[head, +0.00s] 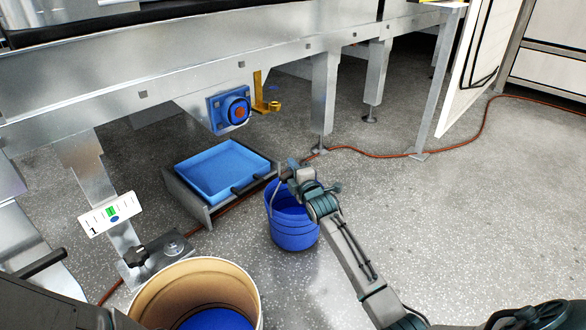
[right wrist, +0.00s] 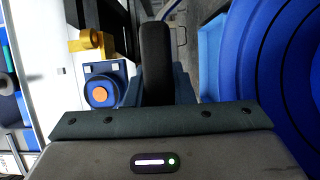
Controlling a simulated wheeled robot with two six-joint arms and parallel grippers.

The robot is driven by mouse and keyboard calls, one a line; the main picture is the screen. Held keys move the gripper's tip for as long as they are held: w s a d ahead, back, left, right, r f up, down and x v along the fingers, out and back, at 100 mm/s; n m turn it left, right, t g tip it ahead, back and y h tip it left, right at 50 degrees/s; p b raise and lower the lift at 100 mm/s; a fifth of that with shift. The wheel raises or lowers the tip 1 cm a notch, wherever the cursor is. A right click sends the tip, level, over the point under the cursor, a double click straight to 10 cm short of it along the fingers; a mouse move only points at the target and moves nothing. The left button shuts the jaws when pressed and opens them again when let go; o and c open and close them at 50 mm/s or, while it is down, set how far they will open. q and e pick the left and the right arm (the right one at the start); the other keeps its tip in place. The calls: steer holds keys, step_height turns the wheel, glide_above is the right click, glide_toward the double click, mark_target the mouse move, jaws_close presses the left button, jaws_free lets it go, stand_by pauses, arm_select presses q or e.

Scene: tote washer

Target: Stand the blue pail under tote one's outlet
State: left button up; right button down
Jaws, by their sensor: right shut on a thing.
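The blue pail (head: 293,232) is right of the blue tray, near upright, at or just above the floor; I cannot tell if it touches. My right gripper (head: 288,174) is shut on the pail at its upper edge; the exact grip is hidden. In the right wrist view the pail (right wrist: 275,80) fills the right side, beside a dark finger. The outlet, a blue fitting with an orange centre (head: 237,111), is on the frame above and left of the pail. It also shows in the right wrist view (right wrist: 100,93). My left gripper is not in view.
A blue tray (head: 222,170) sits in a grey holder below the outlet. A brass bracket (head: 266,104) juts beside the outlet. A tan bucket (head: 250,285) with blue inside stands in front. A card marked 1 (head: 110,213) is on the left. An orange cable (head: 375,153) crosses the floor; right floor is clear.

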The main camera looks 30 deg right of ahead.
steer(key=shift+r, duration=0.15)
steer(key=shift+f, duration=0.7)
stand_by(0.8)
steer(key=c, duration=1.2)
jaws_free()
steer(key=shift+o, duration=1)
steer(key=shift+f, duration=0.3)
steer(key=o, duration=1)
steer(key=shift+r, duration=0.1)
steer(key=shift+s+p, duration=0.1)
steer(key=shift+p, duration=0.25)
